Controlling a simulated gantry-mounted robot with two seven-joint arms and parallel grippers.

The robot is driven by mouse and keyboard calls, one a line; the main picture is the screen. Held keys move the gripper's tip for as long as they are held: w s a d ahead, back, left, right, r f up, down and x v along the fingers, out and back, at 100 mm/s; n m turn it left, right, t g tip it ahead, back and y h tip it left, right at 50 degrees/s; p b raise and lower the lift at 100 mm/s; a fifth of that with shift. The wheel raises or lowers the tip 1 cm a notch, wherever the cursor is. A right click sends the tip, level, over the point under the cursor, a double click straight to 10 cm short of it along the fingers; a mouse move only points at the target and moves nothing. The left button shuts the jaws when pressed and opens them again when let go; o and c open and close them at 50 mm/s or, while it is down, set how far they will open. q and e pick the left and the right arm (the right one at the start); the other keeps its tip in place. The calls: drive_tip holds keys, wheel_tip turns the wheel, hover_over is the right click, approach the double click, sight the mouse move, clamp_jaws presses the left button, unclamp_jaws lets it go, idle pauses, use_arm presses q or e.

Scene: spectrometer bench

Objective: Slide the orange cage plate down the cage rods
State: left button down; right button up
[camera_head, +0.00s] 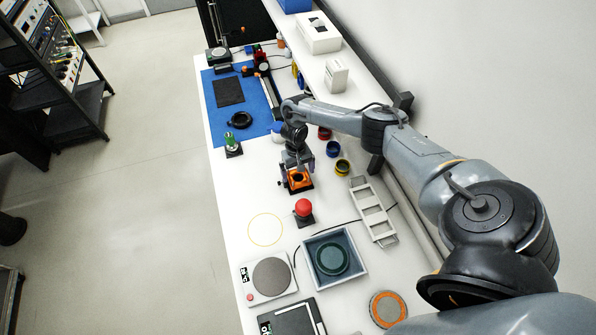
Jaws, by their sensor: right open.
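The orange cage plate (304,184) is near the middle of the bench, low on a small dark stand. It is a square orange piece with a dark round opening. The cage rods are too small and too covered by my gripper to make out clearly. My right gripper (296,174) reaches down from above and is open right over the plate. I cannot tell whether its fingers touch the plate. My left gripper is not in view.
A red ball on a dark base (304,209) stands just in front of the plate. A white rack (373,211) and a grey tray (318,240) lie nearby. A green-topped piece (234,146) stands left, by the blue mat (259,123). The bench's left side is mostly clear.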

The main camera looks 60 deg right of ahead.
wheel_tip(320, 180, up, 10)
drive_tip(key=w+d+p, duration=0.1)
drive_tip(key=p, duration=0.2)
drive_tip(key=shift+w+r, duration=0.15)
drive_tip(key=shift+r, duration=0.1)
